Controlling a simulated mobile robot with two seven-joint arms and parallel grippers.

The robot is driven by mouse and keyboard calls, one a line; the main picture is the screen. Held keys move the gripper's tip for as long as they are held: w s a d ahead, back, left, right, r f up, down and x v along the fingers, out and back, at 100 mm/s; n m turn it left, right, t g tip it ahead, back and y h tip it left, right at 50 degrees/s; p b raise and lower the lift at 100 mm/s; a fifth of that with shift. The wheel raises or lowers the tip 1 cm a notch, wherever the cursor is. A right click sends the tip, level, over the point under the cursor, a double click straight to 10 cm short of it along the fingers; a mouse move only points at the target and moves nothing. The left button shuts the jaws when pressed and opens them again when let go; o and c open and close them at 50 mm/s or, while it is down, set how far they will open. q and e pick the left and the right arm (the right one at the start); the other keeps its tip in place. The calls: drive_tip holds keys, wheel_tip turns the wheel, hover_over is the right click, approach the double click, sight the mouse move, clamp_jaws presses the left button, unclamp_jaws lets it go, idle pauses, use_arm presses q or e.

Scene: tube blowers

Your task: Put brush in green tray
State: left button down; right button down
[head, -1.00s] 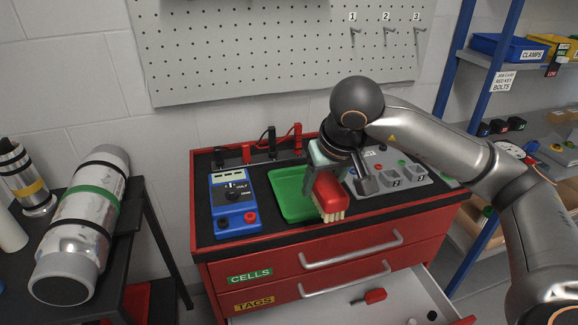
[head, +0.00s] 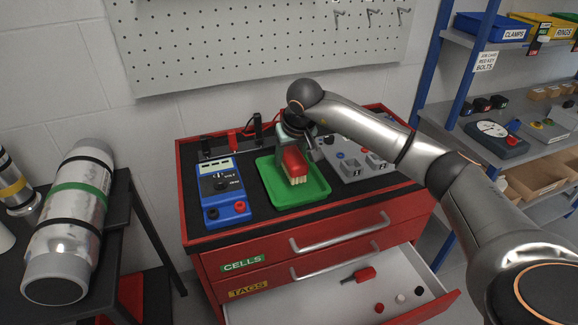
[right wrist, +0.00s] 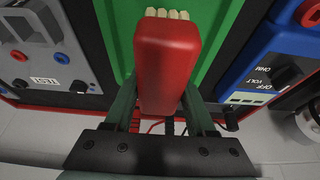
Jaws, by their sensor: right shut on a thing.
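The brush (head: 294,164) has a red back and pale bristles. My right gripper (head: 291,143) is shut on it, and the brush is over the green tray (head: 312,196) on the red cabinet's top. In the right wrist view the brush (right wrist: 168,62) sits between the fingers of my right gripper (right wrist: 165,100), with the green tray (right wrist: 118,40) behind it. I cannot tell whether the bristles touch the tray floor. My left gripper is not in view.
A blue multimeter (head: 222,192) stands left of the tray, and a grey panel (head: 352,162) lies to its right. Below, an open drawer (head: 335,300) holds a red-handled tool (head: 359,275). A pegboard (head: 250,50) is on the wall behind.

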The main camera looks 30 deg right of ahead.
drive_tip(key=shift+w+d+f, duration=0.1)
drive_tip(key=shift+w+f, duration=0.25)
drive_tip(key=shift+f, duration=1.55)
drive_tip(key=shift+f, duration=0.1)
drive_tip(key=shift+c, duration=1.1)
unclamp_jaws()
